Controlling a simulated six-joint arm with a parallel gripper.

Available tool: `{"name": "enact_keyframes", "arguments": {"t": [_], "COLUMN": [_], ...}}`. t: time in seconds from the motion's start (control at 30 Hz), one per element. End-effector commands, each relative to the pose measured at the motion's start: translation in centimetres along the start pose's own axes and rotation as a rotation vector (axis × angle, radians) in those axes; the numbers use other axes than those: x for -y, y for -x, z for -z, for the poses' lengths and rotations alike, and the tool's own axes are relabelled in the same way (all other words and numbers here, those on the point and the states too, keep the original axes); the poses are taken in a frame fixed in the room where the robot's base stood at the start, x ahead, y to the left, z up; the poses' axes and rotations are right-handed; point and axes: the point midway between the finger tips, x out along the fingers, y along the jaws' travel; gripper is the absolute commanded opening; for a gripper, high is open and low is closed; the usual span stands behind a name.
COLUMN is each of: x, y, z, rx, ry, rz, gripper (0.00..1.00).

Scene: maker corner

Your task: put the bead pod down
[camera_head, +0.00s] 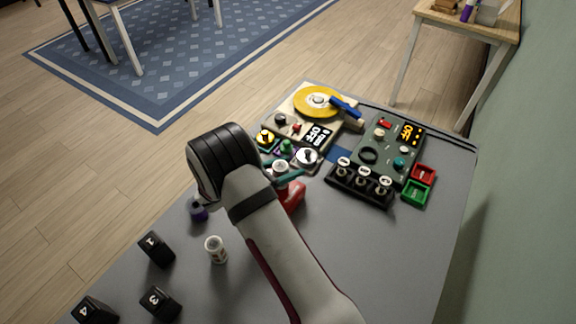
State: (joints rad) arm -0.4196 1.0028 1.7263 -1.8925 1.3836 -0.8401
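My gripper (283,171) is near the middle of the grey table, partly hidden behind my own arm. A small bead pod (281,166) with a pale round top shows between its teal fingers, and the fingers look shut on it. How high the pod is above the table is hard to tell. Similar pods stand in a black rack (359,187) to the right of my gripper. Another pale pod (216,250) stands alone on the table to the left of my arm.
A board with a yellow disc (318,101) and a dark green panel (389,148) lie beyond my gripper. Red (423,174) and green (415,193) trays sit right of the rack. Black numbered blocks (157,249) and a purple item (198,211) are at left. The table's right front is clear.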

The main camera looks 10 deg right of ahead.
Motion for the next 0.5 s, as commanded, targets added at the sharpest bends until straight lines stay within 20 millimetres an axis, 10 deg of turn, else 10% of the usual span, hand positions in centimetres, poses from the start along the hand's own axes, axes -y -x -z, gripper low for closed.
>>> {"name": "enact_keyframes", "arguments": {"t": [0.5], "x": [-0.1], "y": [2.3], "z": [-0.3], "rx": [0.000], "ry": [0.001], "rz": [-0.005], "gripper": [0.78]}}
